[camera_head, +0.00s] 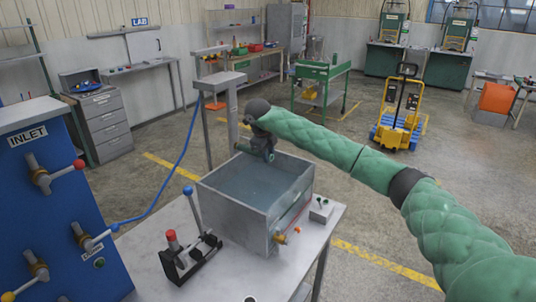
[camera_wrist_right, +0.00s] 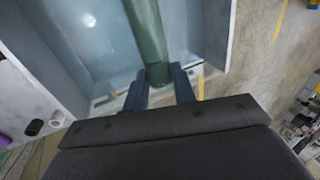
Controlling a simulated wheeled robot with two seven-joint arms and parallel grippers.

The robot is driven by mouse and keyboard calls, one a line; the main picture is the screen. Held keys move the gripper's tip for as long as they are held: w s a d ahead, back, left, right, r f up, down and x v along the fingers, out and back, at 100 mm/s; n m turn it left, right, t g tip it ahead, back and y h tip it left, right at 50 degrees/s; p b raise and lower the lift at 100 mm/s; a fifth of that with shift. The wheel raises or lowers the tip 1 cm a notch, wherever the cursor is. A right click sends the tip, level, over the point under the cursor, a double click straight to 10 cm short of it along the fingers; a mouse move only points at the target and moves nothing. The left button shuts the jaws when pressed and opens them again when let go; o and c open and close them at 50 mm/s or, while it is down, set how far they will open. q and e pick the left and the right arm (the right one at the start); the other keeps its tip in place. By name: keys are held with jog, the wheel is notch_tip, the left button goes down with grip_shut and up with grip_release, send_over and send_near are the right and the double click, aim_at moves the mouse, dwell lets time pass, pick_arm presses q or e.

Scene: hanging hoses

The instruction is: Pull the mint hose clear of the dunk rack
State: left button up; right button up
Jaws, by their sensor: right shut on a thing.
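My right gripper (camera_head: 262,153) is at the rear wall of the water tank (camera_head: 215,205), below the dark wrist of my green arm. In the right wrist view, my right gripper (camera_wrist_right: 163,88) has both fingers closed around the end of a green tube, which I take as the mint hose (camera_wrist_right: 145,32). The hose runs away from the fingers over the blue water. In the head view I cannot make the hose out apart from the gripper and wrist. A grey post with a top arm, seemingly the dunk rack (camera_head: 219,80), stands behind the tank. My left gripper is not in view.
A blue hose (camera_head: 178,170) runs from the grey post down toward the blue inlet panel (camera_head: 55,220). A black toggle clamp (camera_head: 190,255) stands on the table (camera_head: 235,280) at front left. A small switch box (camera_head: 321,210) sits right of the tank. Open floor lies to the right.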

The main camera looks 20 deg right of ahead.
jog(key=shift+s+d, duration=0.2)
jog(key=shift+s, duration=0.1)
dwell(0.6)
jog(key=shift+s+d+b, duration=0.2)
jog(key=shift+s+b, duration=0.05)
jog(key=shift+b, duration=0.05)
jog(key=shift+s+d+b, duration=0.25)
jog(key=shift+s+d, duration=0.45)
jog(key=shift+s, duration=0.2)
jog(key=shift+s+d+b, duration=0.25)
jog(key=shift+s+d, duration=0.45)
jog(key=shift+s, duration=0.15)
jog(key=shift+s+d, duration=0.1)
jog(key=shift+s, duration=0.05)
dwell(0.4)
jog(key=shift+s+d+r, duration=0.45)
jog(key=shift+s+r, duration=0.15)
jog(key=shift+r, duration=0.2)
jog(key=shift+s+d+r, duration=0.45)
jog(key=shift+s+r, duration=0.15)
jog(key=shift+r, duration=0.15)
